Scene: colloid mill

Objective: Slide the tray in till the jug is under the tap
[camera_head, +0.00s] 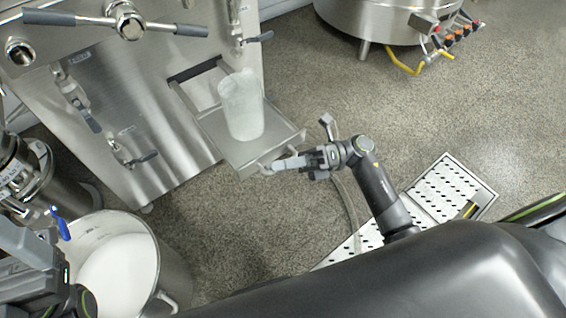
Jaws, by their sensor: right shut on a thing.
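The metal tray (252,152) sticks out of a slot in the front of the steel machine (170,110). A translucent white jug (241,106) stands upright on the tray. The tap (237,38) is on the machine front above and behind the jug, with a dark-handled lever. My right gripper (282,164) is shut on the front edge of the tray, at what looks like its handle; the fingers hide part of it. My left arm shows at the lower left edge, and its fingertips cannot be made out.
A large pot (172,270) with white contents stands at the lower left. A perforated floor grate (440,190) lies at the right. A round steel vessel (375,18) with a yellow hose stands at the back. The speckled floor between is mostly clear.

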